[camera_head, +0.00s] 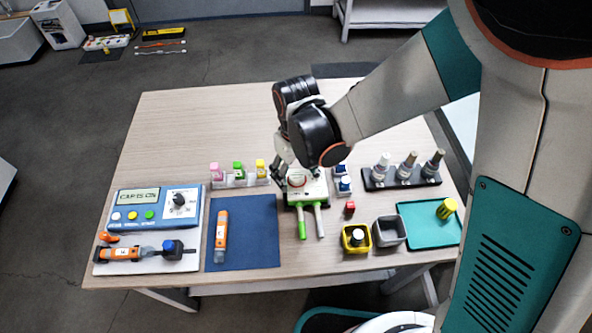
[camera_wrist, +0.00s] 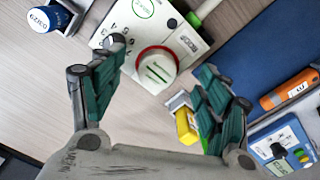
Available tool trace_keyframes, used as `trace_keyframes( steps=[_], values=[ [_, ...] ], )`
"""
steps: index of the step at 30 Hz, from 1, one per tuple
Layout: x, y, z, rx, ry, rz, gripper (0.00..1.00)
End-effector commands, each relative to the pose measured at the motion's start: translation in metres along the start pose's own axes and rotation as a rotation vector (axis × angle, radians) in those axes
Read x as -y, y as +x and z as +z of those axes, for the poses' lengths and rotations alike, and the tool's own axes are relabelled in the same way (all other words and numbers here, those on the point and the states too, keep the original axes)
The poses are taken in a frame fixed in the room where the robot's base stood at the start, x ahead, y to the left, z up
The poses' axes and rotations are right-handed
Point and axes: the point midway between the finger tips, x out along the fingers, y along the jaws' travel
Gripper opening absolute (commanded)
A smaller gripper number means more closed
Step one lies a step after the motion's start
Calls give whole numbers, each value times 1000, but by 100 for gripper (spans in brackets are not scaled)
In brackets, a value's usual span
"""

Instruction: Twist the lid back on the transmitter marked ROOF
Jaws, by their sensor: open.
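An orange-labelled tube (camera_head: 220,237) with a clear end lies on the blue mat (camera_head: 262,232). My gripper (camera_head: 293,168) is open above the white-green device (camera_head: 318,188) at the table's middle. In the wrist view, my open gripper (camera_wrist: 162,68) has its fingers on either side of the device's red-ringed pale knob (camera_wrist: 156,72). I cannot tell whether they touch it.
A blue instrument (camera_head: 150,226), its display seeming to read "CAP IS ON", stands at left. Grey-capped pieces stand on a black base (camera_head: 402,183). Yellow (camera_head: 357,249) and grey (camera_head: 389,244) bins and a teal tray (camera_head: 425,235) are right.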

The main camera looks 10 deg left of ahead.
Motion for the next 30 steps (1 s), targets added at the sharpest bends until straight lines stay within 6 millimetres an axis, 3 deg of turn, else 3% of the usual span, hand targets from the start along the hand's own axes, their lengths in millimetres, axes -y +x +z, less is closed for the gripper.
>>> trace_keyframes(
  steps=[11, 30],
  values=[
    [0, -8, 0, 0, 0, 0, 70],
    [0, -48, 0, 0, 0, 0, 70]
  ],
)
